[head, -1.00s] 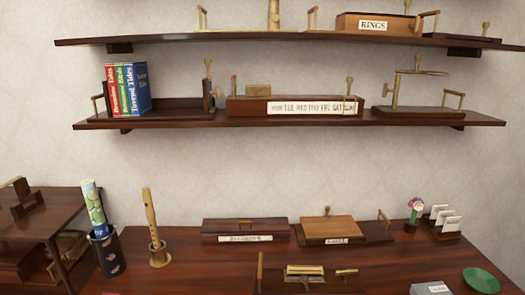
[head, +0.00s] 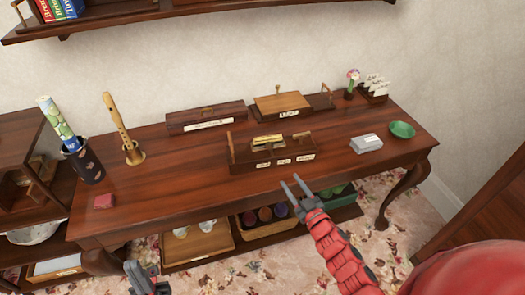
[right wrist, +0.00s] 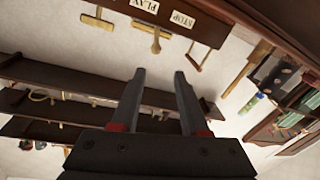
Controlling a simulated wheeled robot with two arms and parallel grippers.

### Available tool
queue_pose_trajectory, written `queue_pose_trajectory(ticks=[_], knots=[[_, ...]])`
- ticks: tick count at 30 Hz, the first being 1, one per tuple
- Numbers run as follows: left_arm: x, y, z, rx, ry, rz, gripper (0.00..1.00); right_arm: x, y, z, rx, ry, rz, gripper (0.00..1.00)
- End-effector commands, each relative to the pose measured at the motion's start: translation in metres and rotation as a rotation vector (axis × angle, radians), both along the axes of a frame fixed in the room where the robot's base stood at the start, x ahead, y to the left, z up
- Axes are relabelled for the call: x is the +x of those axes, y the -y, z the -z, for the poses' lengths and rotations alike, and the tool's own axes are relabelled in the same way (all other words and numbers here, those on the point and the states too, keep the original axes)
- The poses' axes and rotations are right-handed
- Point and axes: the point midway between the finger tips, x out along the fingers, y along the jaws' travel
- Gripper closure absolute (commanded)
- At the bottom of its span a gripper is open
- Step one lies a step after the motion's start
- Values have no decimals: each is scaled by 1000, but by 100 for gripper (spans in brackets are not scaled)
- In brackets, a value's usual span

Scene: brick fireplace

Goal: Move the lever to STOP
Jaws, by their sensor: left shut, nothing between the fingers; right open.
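A dark wooden box (head: 248,160) with white labels along its front stands near the table's front edge in the head view. A brass piece (head: 267,141) sits in its middle, and a small T-shaped handle (head: 302,135) stands at its right end. The upside-down right wrist view shows the labels PLAY (right wrist: 145,5) and STOP (right wrist: 183,20) with brass T-shaped handles near them. I cannot tell for sure which handle is the lever. My right gripper (head: 292,184) is open and empty, in front of the box, apart from it. My left gripper (head: 134,268) is shut at lower left.
A grey box (head: 366,143) and a green dish (head: 402,130) are right of the labelled box. Two wooden boxes (head: 205,118) (head: 290,103) stand behind it. A flute (head: 118,125) stands at left. The tabletop in between is clear. A shelf (head: 160,17) hangs above.

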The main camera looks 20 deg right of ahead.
Motion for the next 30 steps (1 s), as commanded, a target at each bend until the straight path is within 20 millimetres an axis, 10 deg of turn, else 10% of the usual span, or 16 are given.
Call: queue_pose_trajectory(ticks=[30], knots=[[0, 0, -31, 0, 0, 0, 100, 146, -15, 1, -9, -27, 24, 55]])
